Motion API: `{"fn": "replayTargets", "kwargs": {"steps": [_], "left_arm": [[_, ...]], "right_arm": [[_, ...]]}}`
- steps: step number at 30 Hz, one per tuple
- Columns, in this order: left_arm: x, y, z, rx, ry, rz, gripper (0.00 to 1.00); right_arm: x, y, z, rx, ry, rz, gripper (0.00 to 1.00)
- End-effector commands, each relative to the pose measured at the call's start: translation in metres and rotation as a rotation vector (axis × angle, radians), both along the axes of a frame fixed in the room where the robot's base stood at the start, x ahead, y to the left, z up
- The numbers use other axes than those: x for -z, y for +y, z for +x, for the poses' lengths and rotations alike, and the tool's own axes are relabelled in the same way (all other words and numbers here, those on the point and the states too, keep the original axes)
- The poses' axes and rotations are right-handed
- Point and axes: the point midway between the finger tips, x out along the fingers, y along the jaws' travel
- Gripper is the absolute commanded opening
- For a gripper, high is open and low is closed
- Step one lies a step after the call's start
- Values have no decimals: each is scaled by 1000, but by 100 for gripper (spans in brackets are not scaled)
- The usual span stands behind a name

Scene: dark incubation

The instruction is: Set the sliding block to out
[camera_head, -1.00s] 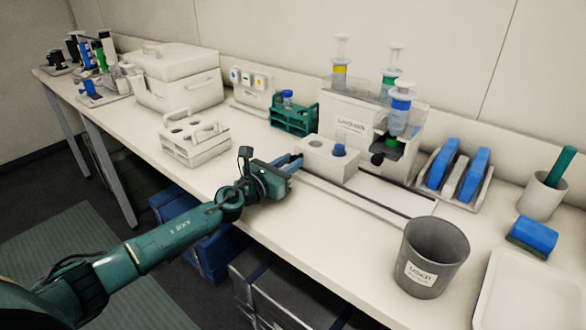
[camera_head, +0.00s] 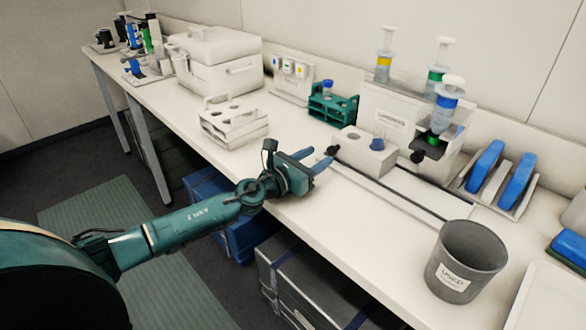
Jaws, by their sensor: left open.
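The sliding block (camera_head: 358,153) is a white block with a blue cap on top and a dark round knob (camera_head: 333,150) at its left end. It sits at the left end of a long, low rail (camera_head: 405,196) on the bench, in front of the white syringe stand. My left gripper (camera_head: 317,159) is open, with two blue fingers spread apart just left of the knob. A small gap seems to lie between fingers and knob, but I cannot tell exactly. Nothing is between the fingers. My right gripper is not in view.
The syringe stand (camera_head: 385,117) holds several syringes. A grey bin (camera_head: 466,262) marked USED stands at the front right. A green rack (camera_head: 333,108) and a white rack (camera_head: 233,127) stand behind and left. The bench front edge runs below my left arm.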

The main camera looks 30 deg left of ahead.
Motion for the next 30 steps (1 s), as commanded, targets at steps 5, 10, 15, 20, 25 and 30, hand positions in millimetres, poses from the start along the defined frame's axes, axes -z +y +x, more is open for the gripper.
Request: {"fn": "replayTargets", "kwargs": {"steps": [5, 10, 15, 20, 25, 30], "left_arm": [[3, 16, -42, 0, 4, 3, 45], [3, 26, -72, 0, 3, 2, 45], [2, 33, -87, -3, 1, 1, 45], [0, 34, -92, -2, 0, 0, 45], [0, 34, -92, -2, -1, 0, 45], [0, 34, -92, -2, -1, 0, 45]], "right_arm": [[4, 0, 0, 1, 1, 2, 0], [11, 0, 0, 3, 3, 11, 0], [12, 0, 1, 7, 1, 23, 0], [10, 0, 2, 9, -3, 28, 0], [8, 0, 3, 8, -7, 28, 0], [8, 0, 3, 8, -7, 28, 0]]}}
